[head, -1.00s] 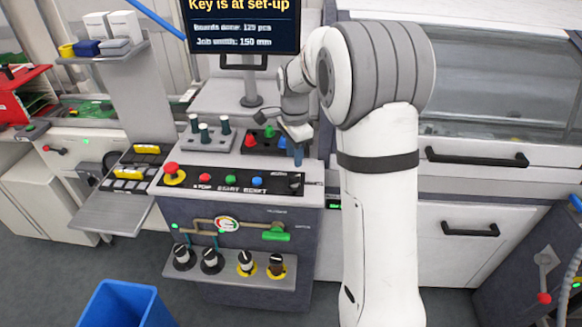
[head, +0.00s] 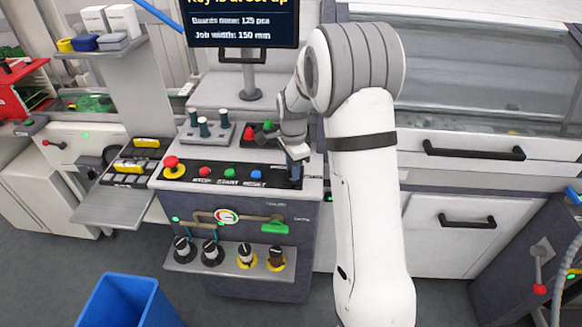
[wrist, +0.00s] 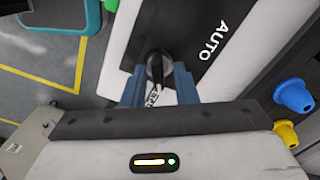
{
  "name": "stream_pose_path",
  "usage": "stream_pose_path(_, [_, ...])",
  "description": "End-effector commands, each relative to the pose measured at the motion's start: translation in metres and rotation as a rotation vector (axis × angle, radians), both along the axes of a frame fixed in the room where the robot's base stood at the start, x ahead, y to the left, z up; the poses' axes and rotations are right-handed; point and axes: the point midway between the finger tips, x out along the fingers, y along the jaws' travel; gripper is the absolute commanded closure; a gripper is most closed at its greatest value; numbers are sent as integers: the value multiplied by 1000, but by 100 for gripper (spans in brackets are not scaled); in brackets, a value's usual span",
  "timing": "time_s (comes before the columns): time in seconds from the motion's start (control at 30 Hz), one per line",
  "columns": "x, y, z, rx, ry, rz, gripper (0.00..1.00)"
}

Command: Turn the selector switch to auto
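The selector switch (wrist: 158,68) is a black knob on the black label strip in the wrist view, with AUTO printed to its upper right and another, partly covered label below it. My gripper (wrist: 160,80) has its two blue fingers on either side of the knob, close to it. Whether they press on it cannot be told. In the head view my gripper (head: 294,170) points down at the right end of the button panel (head: 183,181) and hides the switch. The screen (head: 240,30) above has its top line cut off; it seems to read that the key is at set-up.
A red mushroom button (head: 171,162) and red, green and blue buttons sit left of my gripper on the same panel. Dark-green-topped pegs (head: 203,128) stand behind it. Several knobs (head: 211,250) are on a lower shelf. A blue bin (head: 125,300) stands on the floor.

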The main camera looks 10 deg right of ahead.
Motion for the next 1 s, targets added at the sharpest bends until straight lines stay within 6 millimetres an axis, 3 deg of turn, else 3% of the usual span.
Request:
stream_pose_path(0.3, [0,0,0,0,-1,-1,100])
stream_pose_path(0.43, [1,0,1,1,-3,-1,100])
stream_pose_path(0.47, [1,10,1,1,-3,2,100])
stream_pose_path(0.77, [2,2,1,1,-7,45,100])
stream_pose_path(1.0, [3,1,0,-1,-9,186,100])
